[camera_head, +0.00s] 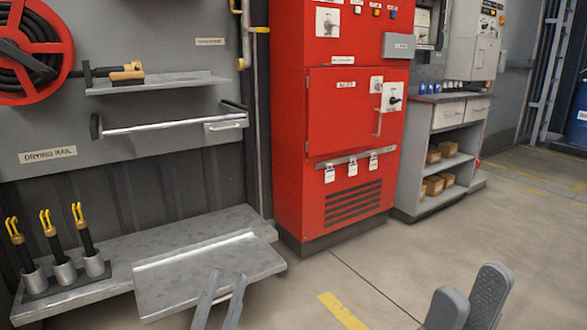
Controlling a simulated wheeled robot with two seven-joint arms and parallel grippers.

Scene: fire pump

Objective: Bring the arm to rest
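My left gripper (228,276) shows at the bottom of the head view, just in front of the low metal bench. Its two thin grey fingers stand apart with nothing between them. My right gripper (471,282) is at the bottom right, over bare floor. Its two thick grey fingers are also apart and hold nothing. Both grippers point up in the picture, away from me. The rest of both arms is outside the view.
A low metal bench (208,275) with several yellow-tipped nozzles (85,238) in holders is at left. A drying rail (165,124) and hose reel (64,45) hang above. A red cabinet (340,235) and grey shelf unit (408,180) stand behind. The right floor is clear.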

